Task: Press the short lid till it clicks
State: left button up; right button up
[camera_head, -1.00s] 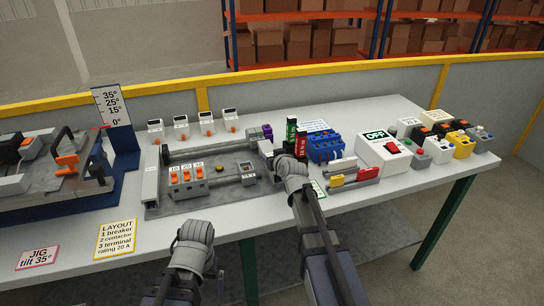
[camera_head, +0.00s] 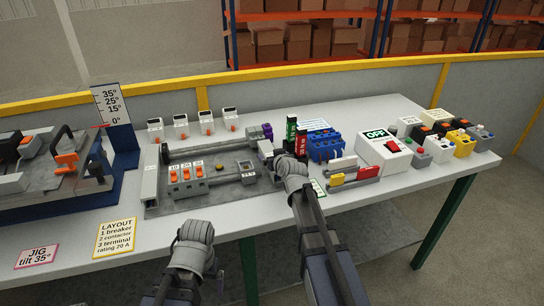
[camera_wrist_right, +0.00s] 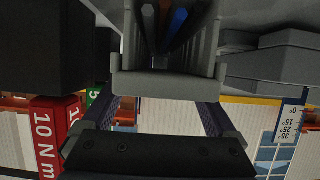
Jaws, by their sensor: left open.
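The short lid (camera_wrist_right: 168,86) appears in the right wrist view as a light grey bar across the mouth of a slotted grey duct (camera_wrist_right: 128,38). Grey, brown and blue wires lie inside the duct. My right gripper (camera_wrist_right: 160,110) has its dark fingers at the two ends of this bar and seems shut on it. In the head view my right gripper (camera_head: 280,160) is at the right end of the grey mounting plate (camera_head: 215,202) and hides much of the lid and duct. Whether the lid is fully seated cannot be seen. My left gripper (camera_head: 195,232) is open and empty in front of the table.
A white OFF box (camera_head: 383,150) is further right. Orange-switched breakers (camera_head: 187,174) sit on the plate. A tilt jig (camera_head: 60,180) stands at left.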

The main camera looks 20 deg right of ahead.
jog(key=shift+s, duration=0.1)
jog(key=p+v, duration=0.3)
jog(key=v, duration=0.4)
jog(key=shift+s+r, duration=0.25)
jog(key=shift+s, duration=0.1)
jog(key=shift+w+f, duration=0.1)
jog(key=b+x, duration=0.3)
jog(key=x, duration=0.5)
jog(key=shift+r, duration=0.25)
